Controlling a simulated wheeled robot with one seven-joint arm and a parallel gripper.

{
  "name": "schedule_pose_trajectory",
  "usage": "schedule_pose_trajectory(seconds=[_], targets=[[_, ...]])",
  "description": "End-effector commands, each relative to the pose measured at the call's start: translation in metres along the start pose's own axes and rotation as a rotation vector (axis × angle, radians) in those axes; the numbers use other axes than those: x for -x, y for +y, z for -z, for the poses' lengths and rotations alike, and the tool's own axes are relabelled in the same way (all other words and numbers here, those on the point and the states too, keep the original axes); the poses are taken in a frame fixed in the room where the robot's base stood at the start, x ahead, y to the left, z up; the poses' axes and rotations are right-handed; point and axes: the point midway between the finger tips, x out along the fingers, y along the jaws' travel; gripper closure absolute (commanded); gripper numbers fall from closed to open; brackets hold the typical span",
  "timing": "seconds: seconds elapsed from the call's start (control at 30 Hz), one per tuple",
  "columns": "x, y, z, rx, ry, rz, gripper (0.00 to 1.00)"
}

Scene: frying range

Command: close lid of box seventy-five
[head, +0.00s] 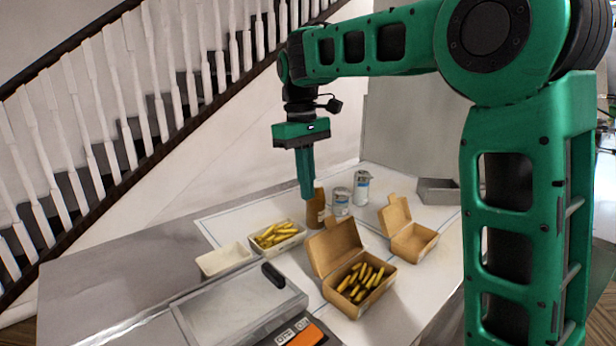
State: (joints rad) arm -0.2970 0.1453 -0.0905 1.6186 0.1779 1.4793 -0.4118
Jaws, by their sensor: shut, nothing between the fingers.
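Two cardboard boxes with open lids stand on the counter in the head view. The nearer box (346,305) holds several yellow fries or sticks, and its lid (334,246) stands up at its back left. The farther box (413,243) looks empty, and its lid (395,214) is also up. I cannot read a number on either box, so I cannot tell which is seventy-five. My gripper (307,196) points down with its fingers together and empty. In the picture it is above and behind the nearer box's lid, in front of a brown container.
A white tray of yellow pieces (291,240) and an empty white tray (224,260) stand left of the nearer box. A clear-lidded appliance (240,308) is at the front. The brown container (315,212), two cans (361,187) and a grey bin (437,192) stand behind.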

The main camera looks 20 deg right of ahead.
Motion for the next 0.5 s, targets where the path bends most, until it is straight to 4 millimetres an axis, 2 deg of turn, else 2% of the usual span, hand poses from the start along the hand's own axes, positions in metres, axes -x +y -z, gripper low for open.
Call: schedule_pose_trajectory(seconds=[0.27, 0.5], targets=[[-0.053, 0.001, -0.001, -0.002, -0.003, 0.001, 1.00], [-0.044, 0.000, -0.029, -0.002, 0.001, 0.000, 1.00]])
